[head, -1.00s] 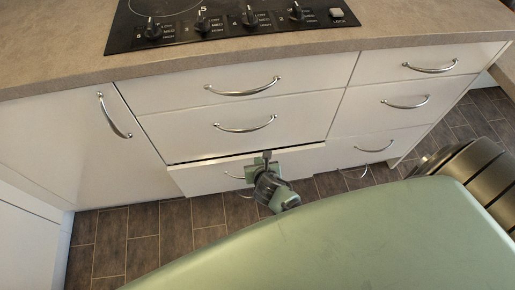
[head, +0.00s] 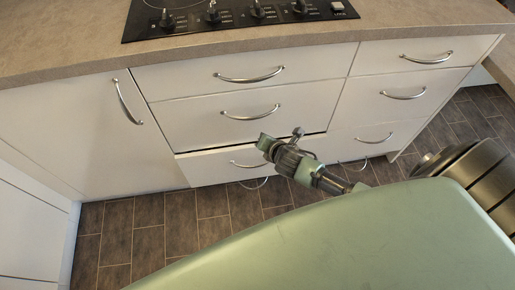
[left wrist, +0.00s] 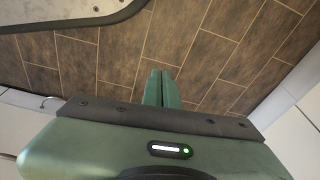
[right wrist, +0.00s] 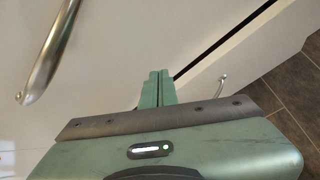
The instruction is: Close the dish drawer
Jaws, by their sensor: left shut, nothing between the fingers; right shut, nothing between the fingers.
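The bottom middle drawer (head: 205,168) stands slightly open, with a dark gap along its top edge. I cannot tell from a label that it is the dish drawer. Its front also shows in the right wrist view (right wrist: 265,50). My right gripper (head: 265,143) is shut and empty in front of the top edge of this drawer, hiding part of it. In the right wrist view its closed fingertips (right wrist: 158,77) are near the gap; contact cannot be told. My left gripper (left wrist: 162,77) is shut and empty, pointing at the floor; it does not show in the head view.
The middle drawer (head: 185,118) above has a curved handle (head: 250,113), and the drawers at right look shut. A cabinet door (head: 70,140) is at left. The countertop (head: 60,55) with a black cooktop (head: 235,20) is above. Brown tiled floor (head: 150,235) lies below.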

